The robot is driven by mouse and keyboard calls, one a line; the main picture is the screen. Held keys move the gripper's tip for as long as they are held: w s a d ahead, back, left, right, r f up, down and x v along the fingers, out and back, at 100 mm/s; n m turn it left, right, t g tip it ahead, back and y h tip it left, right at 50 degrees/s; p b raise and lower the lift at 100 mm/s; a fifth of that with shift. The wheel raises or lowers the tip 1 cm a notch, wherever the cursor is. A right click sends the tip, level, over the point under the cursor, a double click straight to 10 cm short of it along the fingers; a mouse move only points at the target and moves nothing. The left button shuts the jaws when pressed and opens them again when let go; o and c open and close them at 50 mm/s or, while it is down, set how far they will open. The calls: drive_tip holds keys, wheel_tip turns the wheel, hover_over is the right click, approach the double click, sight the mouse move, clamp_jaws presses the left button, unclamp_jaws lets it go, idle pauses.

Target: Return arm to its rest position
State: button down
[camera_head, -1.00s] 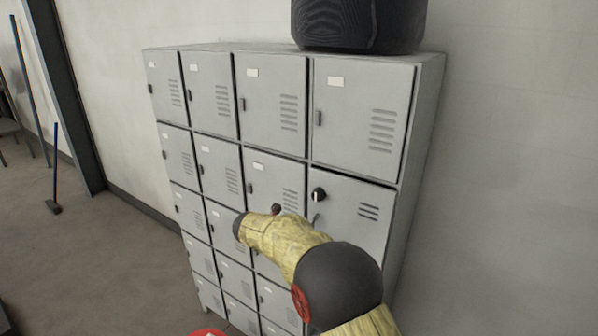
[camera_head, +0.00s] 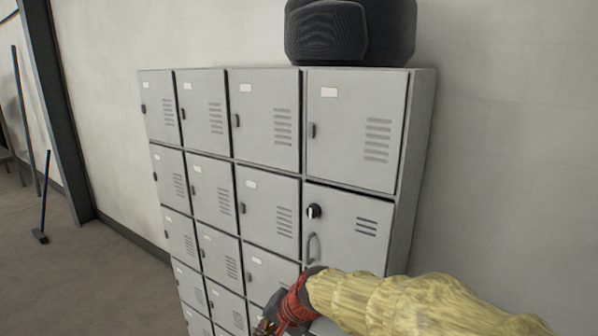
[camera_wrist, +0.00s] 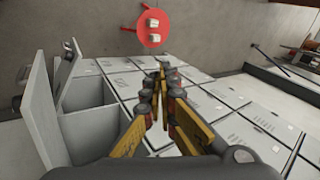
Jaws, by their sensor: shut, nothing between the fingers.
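My gripper (camera_head: 264,326) is at the bottom edge of the head view, in front of the lower lockers, with its tip partly cut off by the frame. In the wrist view its yellow and dark fingers (camera_wrist: 161,72) meet at the tips, shut and empty. My yellow-sleeved arm reaches in from the lower right. The grey locker bank (camera_head: 422,130) stands against the wall behind it. No contact between gripper and lockers is visible.
The wrist view shows a locker door (camera_wrist: 42,95) standing open beside an open compartment. A red round-topped stand (camera_wrist: 150,35) holds two small pale blocks. A dark rounded bag-like object (camera_head: 350,30) sits on the lockers. Floor at left (camera_head: 90,270) is mostly clear.

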drive_tip(key=s+d+f+n+h+b, duration=0.2)
drive_tip(key=s+d+f+b, duration=0.3)
drive_tip(key=s+d+b, duration=0.3)
drive_tip(key=s+d+f+n+t+h+b, duration=0.1)
drive_tip(key=s+d+f+b, duration=0.4)
drive_tip(key=s+d, duration=1.1)
drive_tip(key=d+n+h+b, duration=0.1)
drive_tip(key=d+h+b, duration=0.1)
drive_tip(key=d+b, duration=0.1)
drive_tip(key=shift+d+f+t+h, duration=0.15)
drive_tip(key=shift+d+t+h, duration=0.05)
drive_tip(key=shift+t+h, duration=0.1)
